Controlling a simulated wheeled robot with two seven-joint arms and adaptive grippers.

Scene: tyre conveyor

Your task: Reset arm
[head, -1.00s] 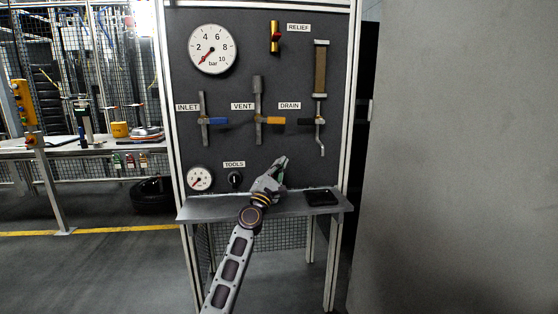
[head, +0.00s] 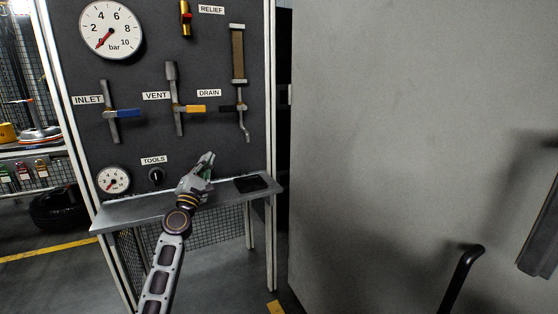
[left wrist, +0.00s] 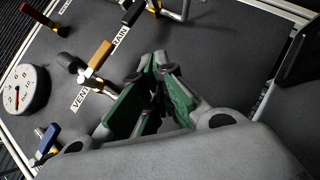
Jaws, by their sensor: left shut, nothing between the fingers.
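My left gripper (head: 207,163) is in front of the lower part of the dark valve panel (head: 215,115), just above the grey shelf (head: 130,212). Its fingers are shut with nothing between them. In the left wrist view the green-padded fingers (left wrist: 152,92) come together, pointing at the panel. The blue inlet handle (head: 129,112), the yellow vent handle (head: 195,108) and the black drain handle (head: 229,108) all point sideways. My right gripper is not in view.
A black tray (head: 251,184) lies on the shelf's right end. A large gauge (head: 111,30) and a small gauge (head: 113,180) are on the panel. A plain grey wall (head: 400,120) fills the right, with a black curved bar (head: 462,275) before it. A tyre (head: 58,206) lies at left.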

